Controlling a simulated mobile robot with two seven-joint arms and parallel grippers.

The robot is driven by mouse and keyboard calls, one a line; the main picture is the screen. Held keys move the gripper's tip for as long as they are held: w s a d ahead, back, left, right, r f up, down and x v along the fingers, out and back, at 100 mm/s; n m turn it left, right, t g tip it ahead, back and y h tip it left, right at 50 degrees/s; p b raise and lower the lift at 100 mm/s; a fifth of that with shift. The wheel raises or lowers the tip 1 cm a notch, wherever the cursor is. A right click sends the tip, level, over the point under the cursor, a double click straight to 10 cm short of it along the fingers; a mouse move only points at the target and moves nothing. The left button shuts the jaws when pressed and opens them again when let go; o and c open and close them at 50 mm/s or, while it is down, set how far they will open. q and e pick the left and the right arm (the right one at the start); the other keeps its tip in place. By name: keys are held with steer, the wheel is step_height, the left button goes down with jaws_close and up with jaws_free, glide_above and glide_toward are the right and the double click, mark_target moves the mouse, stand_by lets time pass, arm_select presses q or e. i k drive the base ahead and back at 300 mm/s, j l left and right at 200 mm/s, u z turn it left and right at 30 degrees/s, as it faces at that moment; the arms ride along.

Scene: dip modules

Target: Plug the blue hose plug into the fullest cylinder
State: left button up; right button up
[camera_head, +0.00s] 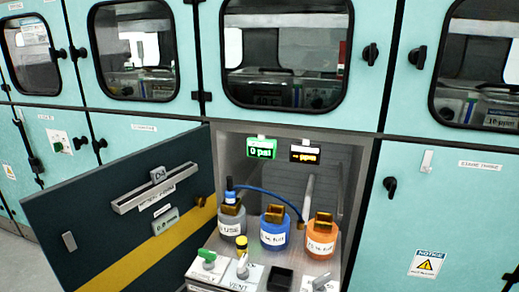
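A blue hose plug (230,190) stands upright at the top of the grey cylinder (231,223), whose label seems to end in "USE". A thin blue hose (272,192) arcs from the plug to the right. A blue cylinder (274,237) and an orange cylinder (320,246) stand to its right, each with a brown fitting on top. Both carry labels ending in "% full"; the numbers are too small to read surely. Neither of my grippers is in view.
An open dark door (110,225) with a yellow stripe swings out left of the cabinet. A green lever (208,256), a yellow-topped knob (241,243) and a vent lever (242,267) stand in front. A green display (261,148) and an orange-lettered display (305,152) hang above.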

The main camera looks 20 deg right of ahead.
mark_target(322, 231)
steer(key=j+z, duration=0.25)
steer(key=z, duration=0.15)
steer(key=j+z, duration=0.2)
steer(key=z, duration=0.15)
steer(key=k+j+z, duration=0.15)
steer(key=z, duration=0.25)
